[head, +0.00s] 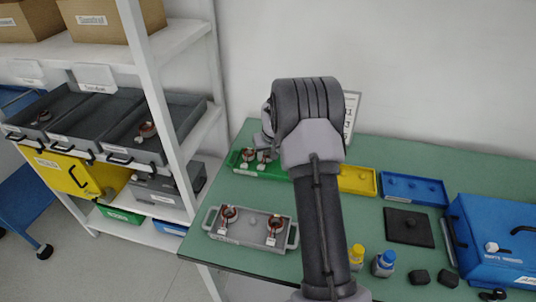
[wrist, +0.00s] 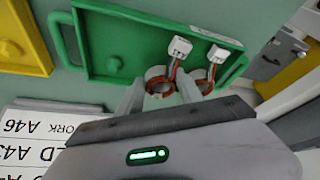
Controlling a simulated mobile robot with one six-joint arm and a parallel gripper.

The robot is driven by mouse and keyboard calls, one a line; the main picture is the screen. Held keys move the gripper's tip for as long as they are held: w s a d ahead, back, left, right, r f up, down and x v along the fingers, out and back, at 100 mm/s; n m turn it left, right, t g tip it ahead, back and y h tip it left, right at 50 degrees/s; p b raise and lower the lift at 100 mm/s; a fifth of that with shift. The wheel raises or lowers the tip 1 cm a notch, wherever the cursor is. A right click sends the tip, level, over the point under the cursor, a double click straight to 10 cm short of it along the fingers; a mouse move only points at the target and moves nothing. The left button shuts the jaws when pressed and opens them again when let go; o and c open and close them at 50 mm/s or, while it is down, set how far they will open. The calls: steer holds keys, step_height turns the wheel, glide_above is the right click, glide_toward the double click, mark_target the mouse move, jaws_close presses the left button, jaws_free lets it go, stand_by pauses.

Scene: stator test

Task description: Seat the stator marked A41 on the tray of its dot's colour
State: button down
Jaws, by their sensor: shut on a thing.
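In the wrist view my gripper (wrist: 160,95) is shut on a copper-wound stator (wrist: 160,78) with a white connector block, at the green tray (wrist: 86,45). Whether this stator rests on the tray or is slightly above it I cannot tell. A second stator (wrist: 204,80) sits close beside it. A bare peg (wrist: 113,64) shows on the tray's other side. The head view shows the green tray (head: 285,174) with both stators, partly behind my arm. The yellow tray (head: 357,180) and blue tray (head: 412,188) hold no stators. No A41 mark or dot is legible.
A grey tray (head: 250,238) in front holds two stators with a bare peg between. A printed card (wrist: 40,135) lists codes, including A46. A dark pad (head: 409,227), two bottles and a blue case (head: 490,235) stand right. Shelving (head: 165,100) with grey bins stands left.

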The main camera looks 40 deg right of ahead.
steer(key=shift+f+b, duration=0.3)
steer(key=c, duration=0.9)
jaws_free()
steer(key=shift+c, duration=0.2)
steer(key=shift+r, duration=0.1)
steer(key=shift+r+p, duration=1.7)
steer(key=shift+r, duration=0.8)
steer(key=shift+o, duration=0.4)
